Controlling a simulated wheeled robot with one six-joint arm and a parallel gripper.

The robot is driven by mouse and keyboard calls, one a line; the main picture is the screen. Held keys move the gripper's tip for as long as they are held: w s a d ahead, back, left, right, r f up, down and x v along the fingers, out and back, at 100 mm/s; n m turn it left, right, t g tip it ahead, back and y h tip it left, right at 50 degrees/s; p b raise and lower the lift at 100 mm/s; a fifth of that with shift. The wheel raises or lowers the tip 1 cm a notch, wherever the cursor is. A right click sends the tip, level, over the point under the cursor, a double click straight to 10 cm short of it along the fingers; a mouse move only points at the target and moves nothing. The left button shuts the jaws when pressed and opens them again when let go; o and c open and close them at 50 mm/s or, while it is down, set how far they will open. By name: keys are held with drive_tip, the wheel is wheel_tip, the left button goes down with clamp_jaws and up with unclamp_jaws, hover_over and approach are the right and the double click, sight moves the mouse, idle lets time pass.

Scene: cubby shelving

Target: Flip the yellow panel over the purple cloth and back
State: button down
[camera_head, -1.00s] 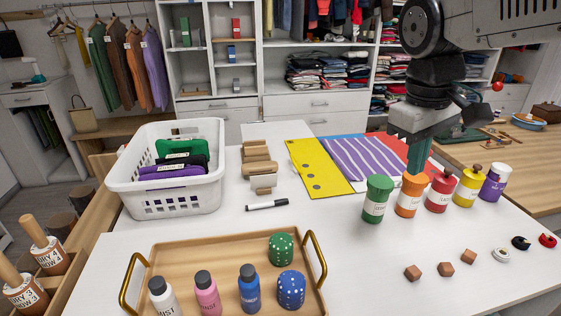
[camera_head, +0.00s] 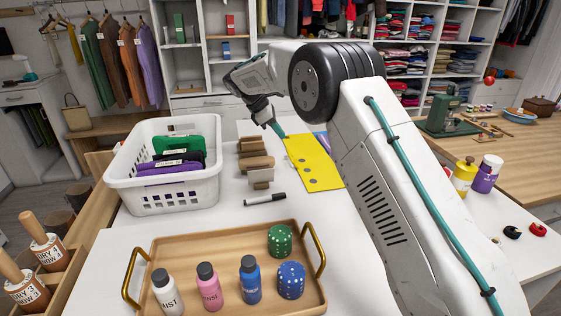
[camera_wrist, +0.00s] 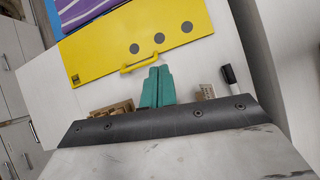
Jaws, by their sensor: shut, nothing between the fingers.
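The yellow panel (camera_head: 314,160) lies flat on the white table, with dark dots along its near part. In the wrist view the panel (camera_wrist: 97,52) shows a raised yellow handle (camera_wrist: 140,62) on the edge nearest my gripper. The purple cloth (camera_wrist: 85,12), with white stripes, lies beyond the panel; in the head view my arm hides nearly all of it (camera_head: 321,138). My gripper (camera_wrist: 157,80) has its teal fingers shut and empty, just short of the handle. In the head view my gripper (camera_head: 281,131) is at the panel's far left corner.
A white basket (camera_head: 165,195) stands further left. A wooden tray (camera_head: 215,244) with bottles and dotted pieces is in front. My arm covers much of the table's right.

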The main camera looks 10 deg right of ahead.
drive_tip(key=shift+n+h, duration=0.4)
drive_tip(key=shift+n, duration=0.4)
drive_tip(key=w+a+f, duration=0.2)
drive_tip(key=f, duration=0.1)
drive_tip(key=w+a+f, duration=0.1)
drive_tip(key=f, duration=0.1)
drive_tip(key=shift+f, duration=0.15)
drive_tip(key=shift+w+f, duration=0.1)
drive_tip(key=shift+f, duration=0.15)
drive_tip(key=x, duration=0.9)
drive_tip(key=shift+d+f, duration=0.15)
drive_tip(key=shift+f, duration=0.15)
